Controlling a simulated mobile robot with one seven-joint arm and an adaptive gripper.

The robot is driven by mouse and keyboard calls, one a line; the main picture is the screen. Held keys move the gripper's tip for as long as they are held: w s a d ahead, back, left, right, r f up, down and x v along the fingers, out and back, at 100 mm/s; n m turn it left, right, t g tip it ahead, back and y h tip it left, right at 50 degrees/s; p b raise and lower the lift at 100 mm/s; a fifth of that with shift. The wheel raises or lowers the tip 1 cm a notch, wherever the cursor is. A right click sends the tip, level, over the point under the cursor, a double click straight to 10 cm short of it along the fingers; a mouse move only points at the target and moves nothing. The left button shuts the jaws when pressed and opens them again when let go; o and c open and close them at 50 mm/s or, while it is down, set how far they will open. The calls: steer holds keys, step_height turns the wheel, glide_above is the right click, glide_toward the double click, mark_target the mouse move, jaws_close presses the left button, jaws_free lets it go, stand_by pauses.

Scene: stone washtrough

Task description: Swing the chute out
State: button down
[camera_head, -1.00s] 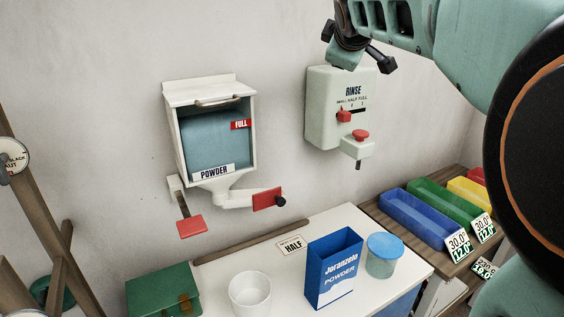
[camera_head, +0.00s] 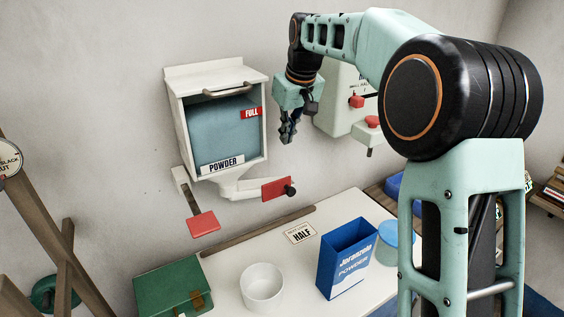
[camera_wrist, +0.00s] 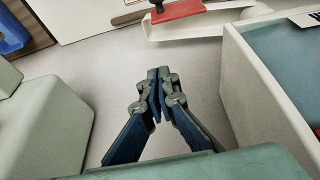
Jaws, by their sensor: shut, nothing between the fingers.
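The chute (camera_head: 235,188) is a white arm under the powder dispenser (camera_head: 216,120) on the wall, pointing right in the head view. A red plate (camera_head: 276,189) with a dark knob (camera_head: 291,190) is at its outer end. In the wrist view the chute (camera_wrist: 205,24) and its red plate (camera_wrist: 178,10) show at the top, the plate cut by the edge. My gripper (camera_head: 286,139) is shut and empty, pointing down, right of the dispenser and above the red plate. Its closed fingers (camera_wrist: 159,74) are apart from the chute.
The rinse box (camera_head: 342,100) is on the wall to the right, partly hidden by my arm. A red paddle (camera_head: 203,224) hangs left of the chute. A white cup (camera_head: 262,287), blue powder box (camera_head: 346,257) and green box (camera_head: 172,289) stand on the table below.

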steer(key=a, duration=0.1)
glide_above(277, 178)
steer(key=shift+g, duration=0.3)
step_height(277, 178, down, 10)
steer(key=shift+r+p, duration=0.15)
steer(key=shift+p, duration=0.3)
steer(key=shift+s+d, duration=0.1)
steer(key=shift+d, duration=0.05)
steer(key=shift+s+d, duration=0.55)
steer(key=shift+s, duration=0.3)
steer(key=shift+s+d, duration=0.35)
steer(key=shift+s, duration=0.25)
steer(key=shift+f, duration=0.2)
